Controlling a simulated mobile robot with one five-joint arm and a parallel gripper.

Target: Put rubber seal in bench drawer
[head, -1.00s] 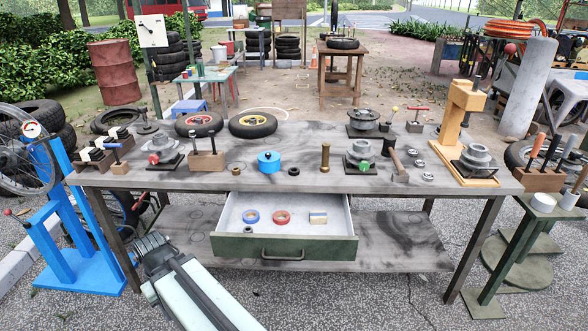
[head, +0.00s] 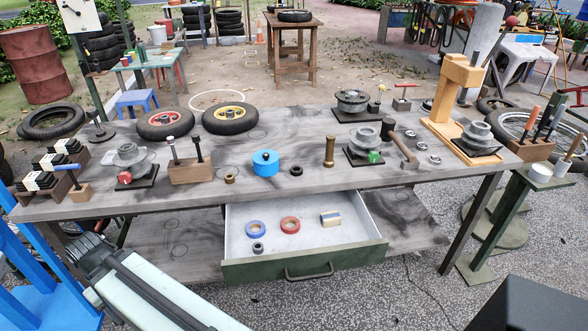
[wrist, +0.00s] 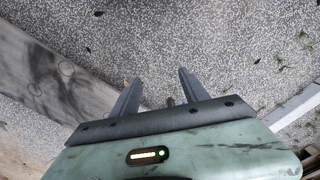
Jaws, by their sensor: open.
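A small black ring (head: 296,170), which looks like the rubber seal, lies flat on the bench top, right of the blue round tin (head: 266,162). The bench drawer (head: 238,270) is pulled open below the bench front. It holds a blue tape roll (head: 256,229), a red tape roll (head: 290,225), a small dark ring (head: 258,247) and a small box-like block (head: 330,219). My gripper (wrist: 158,82) is open and empty, over bare paving in the wrist view. In the head view my arm is at the lower left, away from the ring and the drawer.
The grey bench top (head: 240,192) also carries a brass nut (head: 229,179), a brass cylinder (head: 329,151), a hammer (head: 402,150) and a wooden block with upright tools (head: 190,170). A blue stand (head: 35,285) is at left. Paving in front of the drawer is clear.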

